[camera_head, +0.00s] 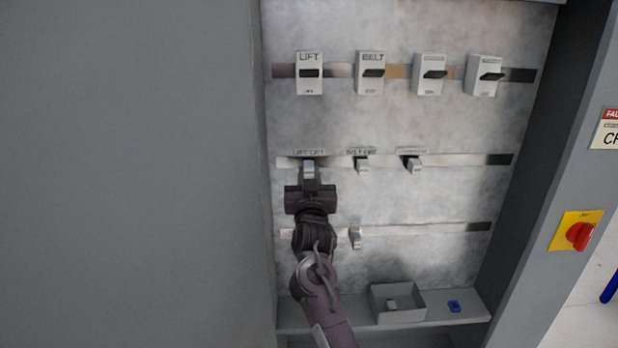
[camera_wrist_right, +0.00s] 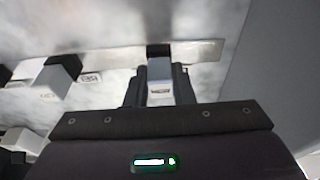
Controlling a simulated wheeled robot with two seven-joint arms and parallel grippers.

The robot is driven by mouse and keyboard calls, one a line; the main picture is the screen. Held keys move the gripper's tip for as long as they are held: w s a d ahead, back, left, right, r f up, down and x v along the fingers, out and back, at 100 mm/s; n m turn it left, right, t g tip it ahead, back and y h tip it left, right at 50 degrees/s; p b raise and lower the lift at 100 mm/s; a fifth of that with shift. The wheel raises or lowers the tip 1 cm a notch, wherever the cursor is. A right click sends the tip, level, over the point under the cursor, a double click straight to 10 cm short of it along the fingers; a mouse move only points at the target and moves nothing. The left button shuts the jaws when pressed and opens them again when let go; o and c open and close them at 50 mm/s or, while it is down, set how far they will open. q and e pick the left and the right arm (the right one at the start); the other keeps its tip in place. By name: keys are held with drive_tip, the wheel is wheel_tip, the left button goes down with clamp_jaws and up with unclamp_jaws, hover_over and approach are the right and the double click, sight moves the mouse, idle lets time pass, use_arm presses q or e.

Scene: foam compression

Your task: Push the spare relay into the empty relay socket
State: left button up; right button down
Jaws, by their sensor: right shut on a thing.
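My right gripper (camera_head: 309,172) is at the left end of the middle rail, under the leftmost label, shut on a light grey relay (camera_head: 309,167). In the right wrist view the relay (camera_wrist_right: 159,88) sits between the two dark fingers (camera_wrist_right: 158,84). A black socket (camera_wrist_right: 158,50) on the rail shows just beyond the relay's far end. Relay and socket line up closely; I cannot tell how deep the relay sits. My left gripper is not in view.
Two more relays, one (camera_head: 362,165) and another (camera_head: 413,164), stand on the middle rail to the right. Breakers (camera_head: 309,87) line the top rail. A small block (camera_head: 356,238) is on the lower rail. An open tray (camera_head: 411,316) and a blue item (camera_head: 454,306) rest on the shelf.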

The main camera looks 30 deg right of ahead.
drive_tip(key=shift+w+d, duration=0.1)
drive_tip(key=shift+w, duration=0.05)
drive_tip(key=c, duration=1.2)
unclamp_jaws()
drive_tip(key=shift+o, duration=0.2)
drive_tip(key=shift+s+a+p, duration=0.25)
drive_tip(key=shift+s+a, duration=0.25)
drive_tip(key=shift+s, duration=0.35)
drive_tip(key=shift+s+a+p, duration=0.3)
drive_tip(key=shift+s+a, duration=0.25)
drive_tip(key=shift+s, duration=0.3)
drive_tip(key=shift+s+a+p, duration=0.25)
drive_tip(key=shift+s+a, duration=0.25)
drive_tip(key=shift+s, duration=0.35)
drive_tip(key=shift+s+a+f, duration=0.1)
drive_tip(key=b, duration=0.4)
approach(309, 171)
drive_tip(key=shift+v, duration=1.7)
